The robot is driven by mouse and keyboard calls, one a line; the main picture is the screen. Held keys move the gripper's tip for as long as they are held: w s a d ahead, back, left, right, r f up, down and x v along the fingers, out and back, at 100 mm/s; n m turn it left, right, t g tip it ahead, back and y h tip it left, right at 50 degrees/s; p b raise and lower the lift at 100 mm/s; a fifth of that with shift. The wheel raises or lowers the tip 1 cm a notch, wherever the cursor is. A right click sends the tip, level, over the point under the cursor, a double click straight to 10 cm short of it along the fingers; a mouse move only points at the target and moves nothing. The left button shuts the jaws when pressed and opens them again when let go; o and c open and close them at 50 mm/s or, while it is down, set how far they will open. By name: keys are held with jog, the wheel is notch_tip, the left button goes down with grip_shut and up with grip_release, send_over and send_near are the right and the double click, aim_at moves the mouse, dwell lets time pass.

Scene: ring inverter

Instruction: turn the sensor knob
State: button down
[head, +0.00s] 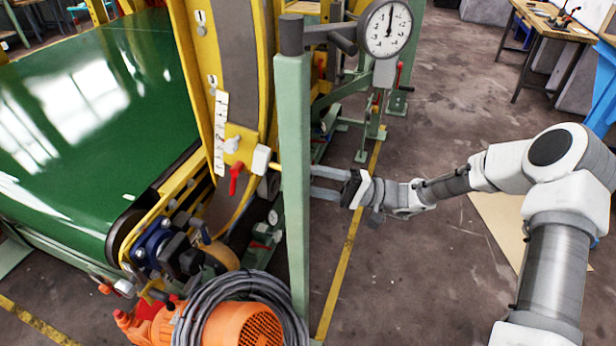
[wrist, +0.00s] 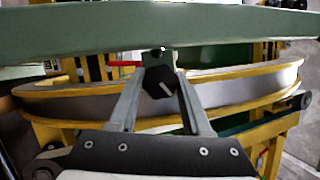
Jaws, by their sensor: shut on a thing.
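The sensor knob (wrist: 159,83) is a dark faceted knob with a pale mark on its face. In the wrist view it sits between the two grey fingers of my gripper (wrist: 160,76), just below a green post (wrist: 70,37) that crosses the picture. My gripper is shut on the knob, near the fingertips. In the head view my gripper (head: 318,181) reaches left to the upright green post (head: 293,210). The post hides the fingertips there, and I cannot make out the knob in that view.
A round dial gauge (head: 387,28) stands above my gripper. A red handle (head: 236,178) and a white block (head: 261,160) are left of the post. A green conveyor belt (head: 95,90) fills the left. An orange motor (head: 240,327) with coiled cable stands below. The floor around my arm is open.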

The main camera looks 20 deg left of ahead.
jog(key=c, duration=0.6)
grip_release()
jog(key=p+v, duration=0.1)
jog(key=v, duration=1.6)
jog(key=shift+d+p, duration=0.25)
jog(key=shift+p, duration=0.15)
